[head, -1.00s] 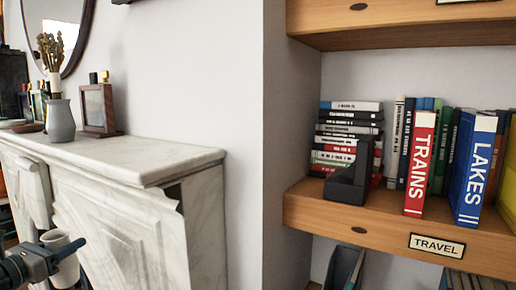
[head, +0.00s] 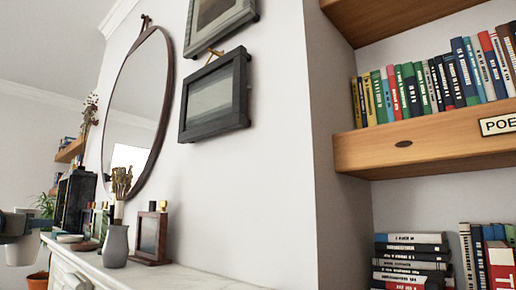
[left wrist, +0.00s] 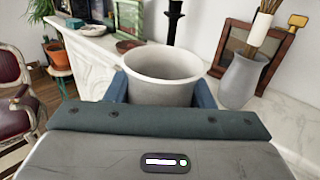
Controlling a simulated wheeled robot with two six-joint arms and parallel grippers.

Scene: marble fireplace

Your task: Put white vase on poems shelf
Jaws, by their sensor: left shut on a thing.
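My left gripper (left wrist: 163,92) is shut on the white vase (left wrist: 163,68), with one blue finger on each side of it in the left wrist view. The vase is upright, its open rim facing up. In the head view, the white vase (head: 20,250) and my left gripper (head: 22,226) are at the left edge, partly cut off. The poems shelf (head: 430,140) is a wooden board at the upper right with a label partly cut off, reading "POE". My right gripper is not in view.
A grey vase with dried stems (head: 116,246) and a small frame (head: 150,237) stand on the marble mantel (head: 180,276). A round mirror (head: 137,110) and dark frames (head: 215,95) hang on the wall. A wall corner (head: 330,150) juts out before the shelves.

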